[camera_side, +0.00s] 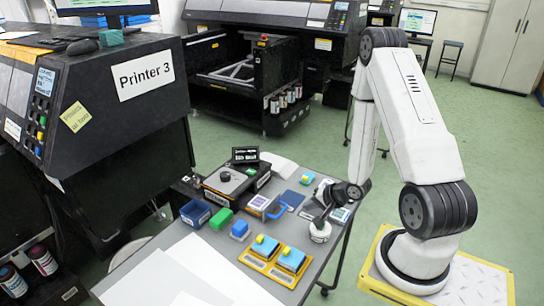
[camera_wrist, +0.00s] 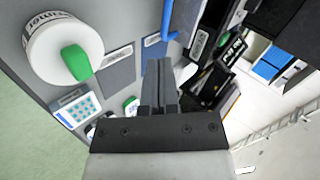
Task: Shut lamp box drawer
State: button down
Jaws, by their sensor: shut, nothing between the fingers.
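My gripper (camera_wrist: 160,68) has its two dark fingers together with nothing between them in the wrist view.
A white round jar (camera_side: 320,233) stands close to my gripper; it is large in the wrist view (camera_wrist: 62,52). Yellow trays with blue blocks (camera_side: 272,268) sit at the front. A blue bin (camera_side: 195,213) and green block (camera_side: 221,219) are left. White sheets (camera_side: 165,280) cover the front left.

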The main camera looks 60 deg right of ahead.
aim_at(258, 203)
jog(key=m, duration=0.1)
jog(key=s+f+m+t, duration=0.1)
jog(key=shift+s+d+f+m, duration=0.15)
jog(key=shift+s+m, duration=0.1)
jog(key=shift+m, duration=0.05)
jog(key=shift+x, duration=4.95)
jog(key=shift+w, duration=0.1)
jog(key=shift+w, duration=0.1)
jog(key=w, duration=1)
jog(key=shift+w, duration=0.35)
jog(key=shift+r, duration=0.2)
